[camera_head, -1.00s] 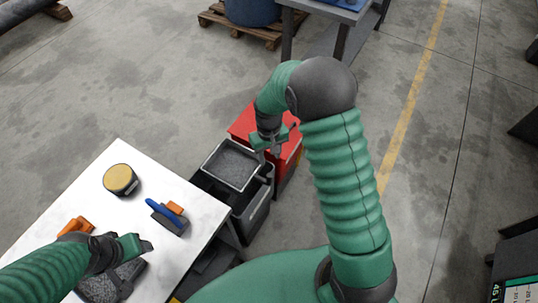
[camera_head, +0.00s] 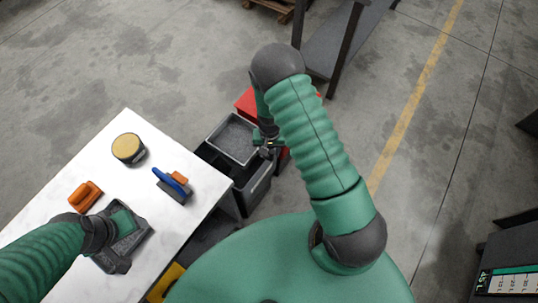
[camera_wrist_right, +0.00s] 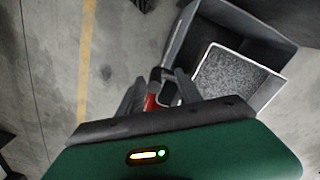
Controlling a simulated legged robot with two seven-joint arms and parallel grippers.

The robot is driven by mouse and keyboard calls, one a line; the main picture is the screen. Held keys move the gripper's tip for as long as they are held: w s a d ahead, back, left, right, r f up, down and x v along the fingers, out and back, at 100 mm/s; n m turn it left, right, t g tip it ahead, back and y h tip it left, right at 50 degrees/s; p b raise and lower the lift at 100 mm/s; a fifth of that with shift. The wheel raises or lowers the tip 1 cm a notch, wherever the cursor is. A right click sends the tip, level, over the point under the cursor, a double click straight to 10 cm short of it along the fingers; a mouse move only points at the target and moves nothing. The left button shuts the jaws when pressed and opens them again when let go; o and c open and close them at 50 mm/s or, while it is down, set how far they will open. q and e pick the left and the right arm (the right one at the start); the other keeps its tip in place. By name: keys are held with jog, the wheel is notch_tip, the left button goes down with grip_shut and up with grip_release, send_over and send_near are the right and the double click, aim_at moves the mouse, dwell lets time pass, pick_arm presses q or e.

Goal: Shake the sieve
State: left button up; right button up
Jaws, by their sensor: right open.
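The sieve (camera_head: 231,138) is a square light-rimmed frame with grey granular material inside. It sits over a dark bin (camera_head: 252,192) beside the table, and also shows in the right wrist view (camera_wrist_right: 228,78). My right gripper (camera_head: 266,146) is at the sieve's right side. In the right wrist view its two fingers (camera_wrist_right: 160,92) stand apart on either side of a dark handle-like part (camera_wrist_right: 168,91) near the sieve's edge; contact is unclear. My left gripper (camera_head: 125,220) is over a dark grey pan-like object (camera_head: 137,243) on the table; its fingers are not clear.
A white table (camera_head: 75,180) holds a round tub (camera_head: 128,148) with a tan top, a blue-handled tool (camera_head: 172,186) and an orange-handled tool (camera_head: 85,196). A red box (camera_head: 246,101) stands behind the bin.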

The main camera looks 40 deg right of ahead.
aim_at(271, 155)
jog(key=f, duration=0.1)
jog(key=d+f, duration=0.1)
jog(key=f, duration=0.1)
jog(key=d+f, duration=0.1)
jog(key=shift+d+f, duration=0.15)
jog(key=shift+f, duration=0.05)
jog(key=shift+a+r, duration=0.2)
jog(key=shift+a, duration=0.25)
pick_arm(q)
jog(key=shift+d, duration=0.45)
pick_arm(e)
jog(key=shift+a+r, duration=0.15)
jog(key=shift+a, duration=0.25)
jog(key=c, duration=0.5)
jog(key=shift+c, duration=1)
jog(key=shift+d, duration=0.2)
grip_shut()
jog(key=shift+d, duration=0.3)
jog(key=shift+a, duration=0.2)
pick_arm(q)
jog(key=shift+d, duration=0.35)
